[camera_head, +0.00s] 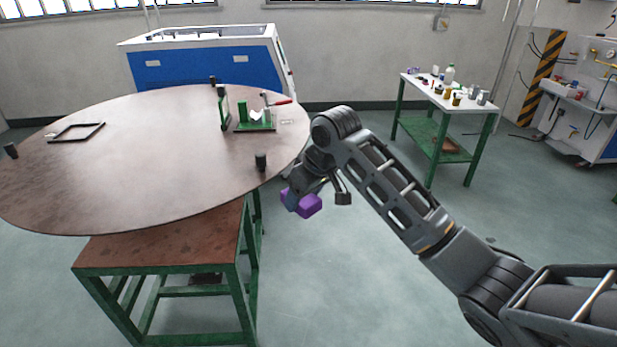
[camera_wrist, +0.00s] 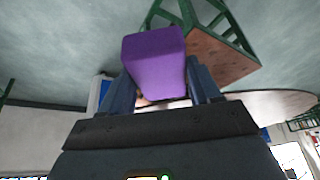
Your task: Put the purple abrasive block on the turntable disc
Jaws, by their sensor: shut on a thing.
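The purple abrasive block (camera_head: 304,202) is held by my gripper (camera_head: 300,200) in the head view, in front of and to the right of the turntable disc. In the wrist view the purple block (camera_wrist: 155,62) sits between the two fingers of my gripper (camera_wrist: 160,90), which are shut on it. The turntable disc (camera_head: 130,190) is a large round brown plate on a green-framed stand. The block is apart from the disc, off its right edge and over the floor. The disc's edge also shows in the wrist view (camera_wrist: 270,103).
On the disc are a green fixture (camera_head: 255,125), a dark square frame (camera_head: 76,132) and several small black cylinders, one (camera_head: 260,162) near the right edge. The disc's front middle is clear. A blue and white machine (camera_head: 205,60) stands behind. A green-legged side table (camera_head: 455,105) is at right.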

